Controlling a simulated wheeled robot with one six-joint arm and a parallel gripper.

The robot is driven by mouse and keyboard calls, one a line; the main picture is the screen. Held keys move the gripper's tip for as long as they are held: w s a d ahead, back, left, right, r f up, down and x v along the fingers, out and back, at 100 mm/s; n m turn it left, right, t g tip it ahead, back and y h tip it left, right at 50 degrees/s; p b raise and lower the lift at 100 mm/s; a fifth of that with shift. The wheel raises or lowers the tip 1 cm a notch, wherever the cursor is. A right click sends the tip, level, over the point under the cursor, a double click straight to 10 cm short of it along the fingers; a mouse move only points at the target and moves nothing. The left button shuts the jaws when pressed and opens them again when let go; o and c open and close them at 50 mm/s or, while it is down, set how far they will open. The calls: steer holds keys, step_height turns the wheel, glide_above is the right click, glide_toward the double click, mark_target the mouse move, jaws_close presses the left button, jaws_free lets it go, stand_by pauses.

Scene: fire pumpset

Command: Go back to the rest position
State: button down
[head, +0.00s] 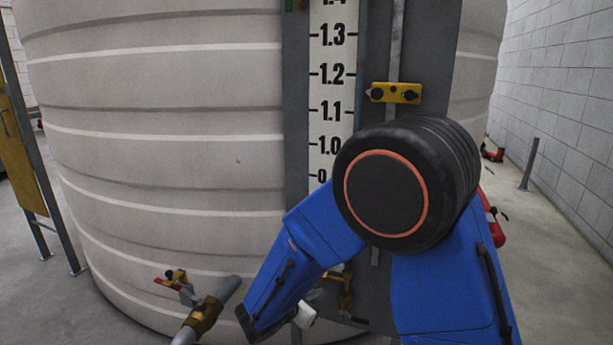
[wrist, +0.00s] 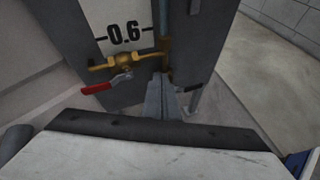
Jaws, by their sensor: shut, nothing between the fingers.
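My gripper (wrist: 161,82) shows in the wrist view as narrow grey fingers, closed together and empty. It points toward the foot of the gauge board (wrist: 112,30), near the 0.6 mark. A brass valve (wrist: 124,64) with a red lever (wrist: 100,87) is just left of the fingertips. From this view I cannot tell the exact gap between them. In the head view my blue arm is bent in front of the tank, and the gripper's fingertips cannot be made out there.
The large ribbed tank (head: 170,130) fills the left and middle. Its level scale (head: 332,90) stands behind my arm. A pipe with a brass valve (head: 205,314) juts out at lower left.

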steer(key=s+d+r+m+g, duration=0.2)
steer(key=s+d+r+m, duration=0.15)
steer(key=d, duration=0.35)
steer(key=s+d+r+m+g, duration=0.3)
steer(key=s+d+m, duration=0.15)
steer(key=d, duration=0.35)
steer(key=s+d+r+m+g, duration=0.2)
steer(key=s+d+r+m, duration=0.25)
steer(key=d, duration=0.25)
steer(key=s+d+r+m+y, duration=0.1)
steer(key=s+m+y, duration=0.1)
steer(key=s+m, duration=0.2)
steer(key=s+d+r+m+t+y, duration=0.1)
steer(key=s+r+m+y, duration=0.1)
steer(key=s+m, duration=0.3)
steer(key=s+d+r+m+y, duration=0.2)
steer(key=s+m, duration=0.3)
steer(key=s, duration=0.4)
steer(key=shift+s+t+y, duration=0.15)
steer(key=shift+t+y, duration=0.15)
steer(key=shift+y, duration=0.6)
